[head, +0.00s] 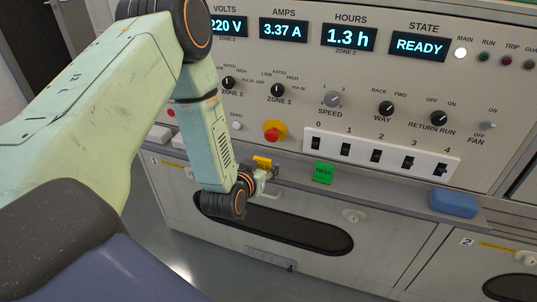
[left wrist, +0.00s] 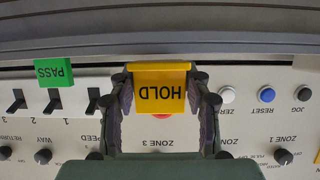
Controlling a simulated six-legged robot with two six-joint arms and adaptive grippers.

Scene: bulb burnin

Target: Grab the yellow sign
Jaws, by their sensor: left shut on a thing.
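The yellow sign (left wrist: 160,88), marked HOLD, sits between the two fingers of my left gripper (left wrist: 160,105) in the left wrist view, where it appears upside down. The fingers are shut on its sides. In the head view the sign (head: 262,161) is a small yellow patch at the tip of my left gripper (head: 262,176), by the ledge under the control panel. I cannot tell whether the sign still touches the ledge. My right gripper is not in view.
A green PASS sign (head: 323,172) stands on the ledge to the right, and a blue block (head: 453,203) lies further right. A red emergency knob (head: 274,131) on a yellow base is just above the gripper. White-framed switches (head: 376,155) and knobs line the panel.

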